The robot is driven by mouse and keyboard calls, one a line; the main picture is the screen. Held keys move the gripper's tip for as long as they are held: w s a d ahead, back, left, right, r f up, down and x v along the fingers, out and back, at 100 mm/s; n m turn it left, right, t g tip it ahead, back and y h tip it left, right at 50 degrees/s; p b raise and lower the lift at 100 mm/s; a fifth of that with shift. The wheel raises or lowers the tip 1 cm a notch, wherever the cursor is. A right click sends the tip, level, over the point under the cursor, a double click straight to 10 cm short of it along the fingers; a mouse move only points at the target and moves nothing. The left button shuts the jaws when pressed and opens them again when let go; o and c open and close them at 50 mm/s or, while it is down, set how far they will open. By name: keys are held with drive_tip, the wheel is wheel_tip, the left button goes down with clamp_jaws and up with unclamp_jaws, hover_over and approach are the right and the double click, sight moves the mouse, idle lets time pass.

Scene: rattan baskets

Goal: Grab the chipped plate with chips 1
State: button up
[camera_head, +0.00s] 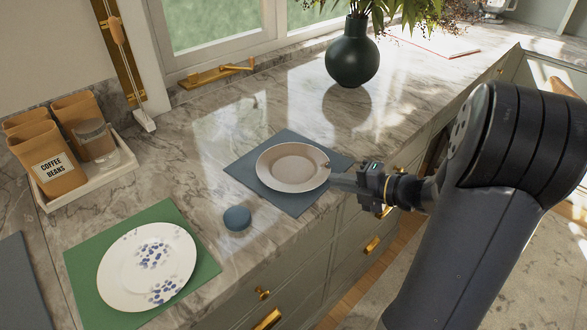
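A beige-grey plate (291,167) lies on a blue-grey mat (246,171) near the counter's front edge. A white plate with blue speckled patterns (147,266) lies on a green mat (88,267) at the lower left. My gripper (332,178) reaches in from the right, its fingertips at the right rim of the beige-grey plate. The rim looks slightly uneven there, but I cannot tell whether it is chipped. The fingers are small and seen edge-on, so I cannot tell whether they are open, or shut on the rim.
A small blue round object (237,218) sits between the two mats. A white tray (92,184) with brown canisters and a glass jar stands at the left. A dark green vase (352,55) with foliage stands behind the beige-grey plate. Drawers with brass handles (267,319) line the counter front.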

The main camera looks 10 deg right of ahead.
sight(325, 179)
drive_tip(key=shift+x, duration=1.6)
drive_tip(key=shift+s, duration=0.1)
clamp_jaws()
drive_tip(key=shift+r, duration=0.1)
